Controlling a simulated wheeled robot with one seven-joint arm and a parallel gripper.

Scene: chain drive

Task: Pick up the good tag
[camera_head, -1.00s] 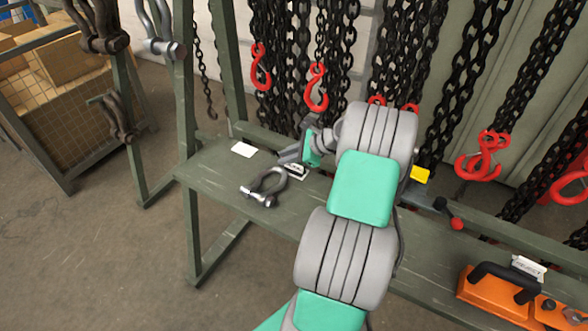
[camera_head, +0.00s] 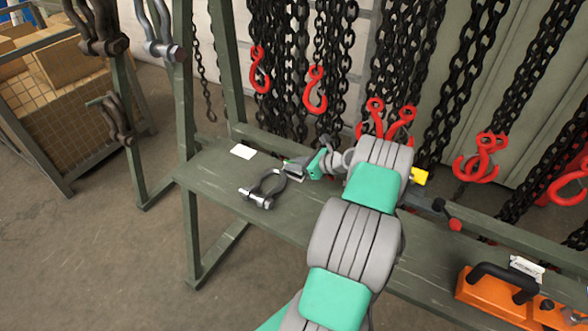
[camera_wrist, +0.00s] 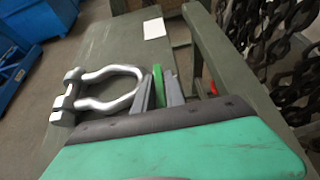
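In the head view my gripper (camera_head: 294,168) is low at the bench top, just right of a grey shackle. A small white tag (camera_head: 293,174) with a bit of green at its upper left shows at the fingertips, partly hidden by them. In the wrist view a narrow green strip (camera_wrist: 158,86) lies between the two grey fingers of my gripper (camera_wrist: 159,92); it appears to be the tag's green part. The fingers are close on both sides of it, but whether they grip it cannot be told. No lettering is readable.
The shackle (camera_head: 263,189) lies close left of my gripper, also in the wrist view (camera_wrist: 100,92). A white card (camera_head: 242,152) lies farther left. A yellow tag (camera_head: 419,176), an orange lifting device (camera_head: 491,296) with a white tag (camera_head: 526,268), and hanging chains with red hooks (camera_head: 314,92) are to the right and behind.

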